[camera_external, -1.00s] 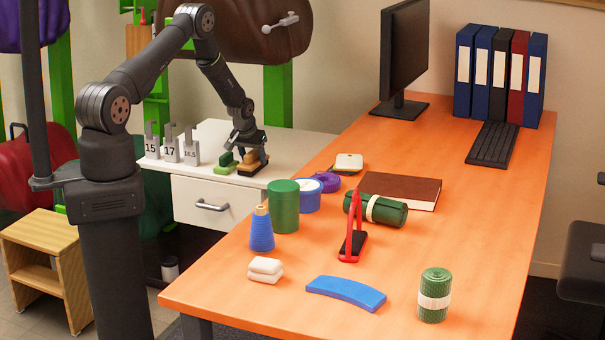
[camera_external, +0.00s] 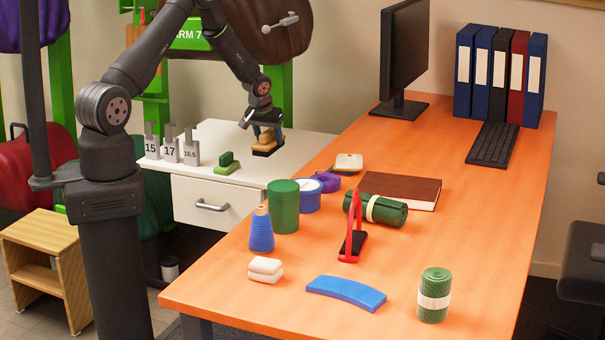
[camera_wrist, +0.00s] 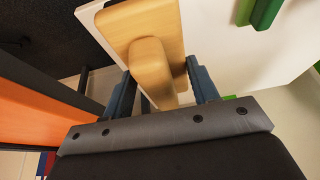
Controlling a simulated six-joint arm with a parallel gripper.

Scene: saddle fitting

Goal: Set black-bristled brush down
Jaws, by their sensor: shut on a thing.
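The black-bristled brush (camera_external: 266,141) has a tan wooden back with a raised grip, and black bristles underneath. My gripper (camera_external: 263,126) is shut on its grip, above the right part of the white cabinet top. In the wrist view the brush (camera_wrist: 155,50) sits between the two fingers of my gripper (camera_wrist: 160,85), its wooden back towards the camera. The bristles are hidden there. I cannot tell whether the bristles touch the cabinet top (camera_external: 220,139).
A green brush-like block (camera_external: 228,163) stands on the cabinet to the left. Three numbered grey gauges (camera_external: 171,147) stand at its left side. The orange desk (camera_external: 430,235) adjoins on the right, with a green cylinder (camera_external: 284,205) and a purple tape roll (camera_external: 327,182) near its left edge.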

